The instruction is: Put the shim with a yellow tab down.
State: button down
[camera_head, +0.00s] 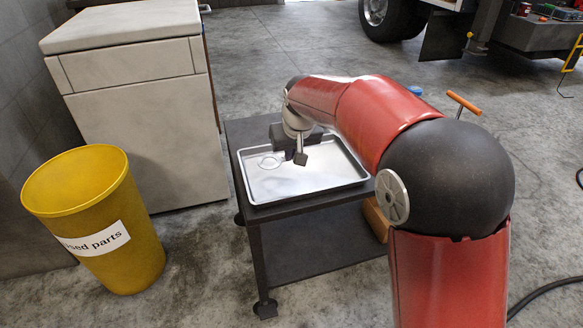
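A thin, pale ring-shaped piece (261,165), perhaps the shim, lies flat in the left part of a shallow metal tray (310,188). I cannot make out a yellow tab on it. My gripper (300,160) points down over the tray, just right of the ring and apart from it in the picture. The fingertips are small and dark, and I cannot tell whether they are open or shut, or whether they hold anything.
The tray sits on a dark wheeled cart (258,245). A yellow "used parts" bin (125,265) stands at the left, before a pale cabinet (145,135). An orange-handled tool (464,103) stands right of the arm. The tray's right part looks bare.

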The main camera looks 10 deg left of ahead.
aim_at(290, 173)
jog(key=shift+f, duration=2.2)
jog(key=c, duration=2.1)
grip_release()
jog(key=shift+f+b, duration=0.2)
jog(key=shift+b, duration=0.15)
jog(key=o, duration=0.5)
jog(key=shift+r, duration=0.1)
